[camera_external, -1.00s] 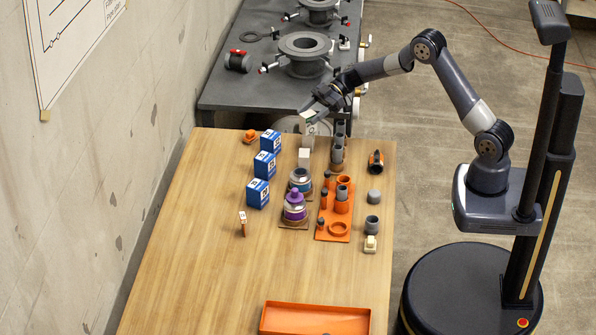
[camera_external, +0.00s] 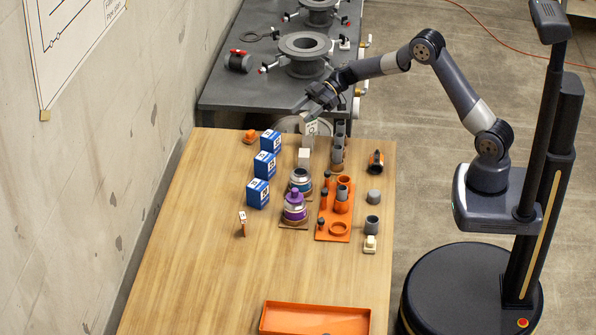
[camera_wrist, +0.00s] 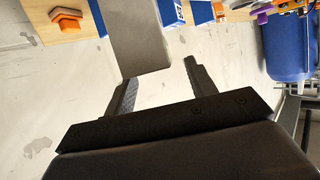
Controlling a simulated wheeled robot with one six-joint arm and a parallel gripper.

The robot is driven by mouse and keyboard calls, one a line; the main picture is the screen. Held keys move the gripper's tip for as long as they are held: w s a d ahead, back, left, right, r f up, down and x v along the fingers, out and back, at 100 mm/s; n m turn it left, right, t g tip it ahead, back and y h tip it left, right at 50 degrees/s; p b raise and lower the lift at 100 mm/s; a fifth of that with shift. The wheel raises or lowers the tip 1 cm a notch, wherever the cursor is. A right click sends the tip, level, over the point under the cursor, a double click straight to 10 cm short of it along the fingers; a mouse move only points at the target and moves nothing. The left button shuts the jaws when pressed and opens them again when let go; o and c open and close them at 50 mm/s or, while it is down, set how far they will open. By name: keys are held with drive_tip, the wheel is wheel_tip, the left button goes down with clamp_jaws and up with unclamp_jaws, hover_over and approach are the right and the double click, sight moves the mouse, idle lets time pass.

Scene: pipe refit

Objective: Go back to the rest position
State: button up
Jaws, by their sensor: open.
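My gripper (camera_external: 314,109) is at the end of my outstretched arm, over the far end of the wooden table (camera_external: 200,250), by the grey bench. In the wrist view, its two dark fingers (camera_wrist: 158,72) stand apart. A pale flat slab (camera_wrist: 138,35) shows ahead of and partly between the fingers. It appears free of the right finger; whether it touches the left one I cannot tell. In the external view, a white piece with dark marks (camera_external: 311,128) is upright just below my gripper.
Blue boxes (camera_external: 258,193), an orange holder (camera_external: 333,230), a purple-topped jar (camera_external: 295,207) and an orange tray (camera_external: 316,319) are on the table. Flanged pipe parts (camera_external: 305,50) sit on the grey bench. The table's left front is clear.

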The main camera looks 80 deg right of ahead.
sight(302, 122)
wheel_tip(302, 122, down, 3)
drive_tip(key=shift+r, duration=0.15)
drive_tip(key=shift+s+d+r, duration=0.1)
drive_tip(key=shift+s+d, duration=0.25)
drive_tip(key=shift+d, duration=0.15)
drive_tip(key=v, duration=1)
drive_tip(key=x, duration=1.1)
drive_tip(key=shift+w+a+f, duration=0.1)
drive_tip(key=shift+a+f, duration=0.2)
wheel_tip(302, 122, up, 11)
drive_tip(key=shift+d+p, duration=0.15)
drive_tip(key=shift+p, duration=0.2)
drive_tip(key=a+f+n+g+y+b, duration=0.1)
drive_tip(key=a+f+n+g+y, duration=0.15)
drive_tip(key=a, duration=1.75)
drive_tip(key=s+a+f+n+g+b, duration=0.15)
drive_tip(key=s+a, duration=0.35)
drive_tip(key=a, duration=0.5)
drive_tip(key=s+a+f+n+g+y, duration=0.15)
drive_tip(key=s+a, duration=0.35)
drive_tip(key=a, duration=0.6)
drive_tip(key=s+a+f+n+g, duration=0.25)
drive_tip(key=s+a, duration=0.35)
drive_tip(key=a, duration=0.4)
drive_tip(key=f, duration=0.2)
drive_tip(key=f+b, duration=0.1)
drive_tip(key=f, duration=0.4)
drive_tip(key=shift+w+d+f, duration=0.25)
drive_tip(key=shift+w, duration=0.1)
